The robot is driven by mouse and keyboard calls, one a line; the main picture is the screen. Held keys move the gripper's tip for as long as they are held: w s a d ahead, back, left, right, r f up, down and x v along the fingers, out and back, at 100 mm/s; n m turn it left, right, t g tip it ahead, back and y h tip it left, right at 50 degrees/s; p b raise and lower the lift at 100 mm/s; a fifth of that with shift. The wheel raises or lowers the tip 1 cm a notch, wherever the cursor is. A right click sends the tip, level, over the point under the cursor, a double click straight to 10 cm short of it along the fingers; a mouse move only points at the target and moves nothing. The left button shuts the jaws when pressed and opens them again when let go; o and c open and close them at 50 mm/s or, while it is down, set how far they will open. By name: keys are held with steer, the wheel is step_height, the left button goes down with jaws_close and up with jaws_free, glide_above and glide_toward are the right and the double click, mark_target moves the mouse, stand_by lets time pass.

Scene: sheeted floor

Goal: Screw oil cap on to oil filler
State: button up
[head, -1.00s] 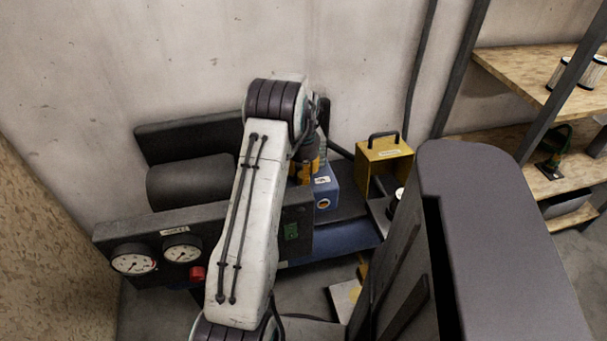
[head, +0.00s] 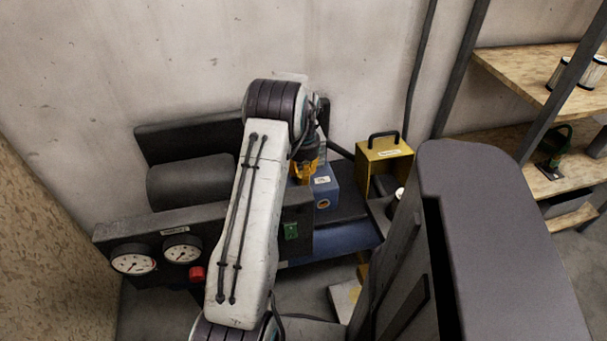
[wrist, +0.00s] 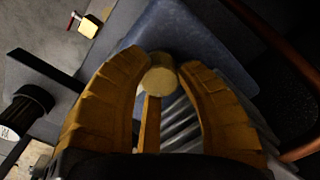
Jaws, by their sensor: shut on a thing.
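My gripper (wrist: 160,76) shows two curved orange-yellow fingers in the wrist view. They are closed on a small round, pale yellow cap (wrist: 159,80), seen end-on at the fingertips, which looks like the oil cap. In the head view my gripper (head: 304,172) is partly hidden behind my arm, beside and just above the blue block (head: 325,185) of the compressor. The cap is not visible there. I cannot make out the oil filler in either view, nor tell whether the cap touches it. Grey ribbed metal (wrist: 190,120) lies below the fingers in the wrist view.
The compressor's dark panel with gauges (head: 133,259) and a red knob (head: 196,273) stands at front left. A yellow box with a handle (head: 384,160) stands right of the block. Wooden shelves (head: 540,80) are at far right. The wall rises close behind.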

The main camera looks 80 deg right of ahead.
jaws_close()
steer(key=m, duration=1.1)
steer(key=o, duration=0.7)
jaws_free()
steer(key=shift+m, duration=0.4)
steer(key=shift+o, duration=0.2)
step_height(320, 180, up, 12)
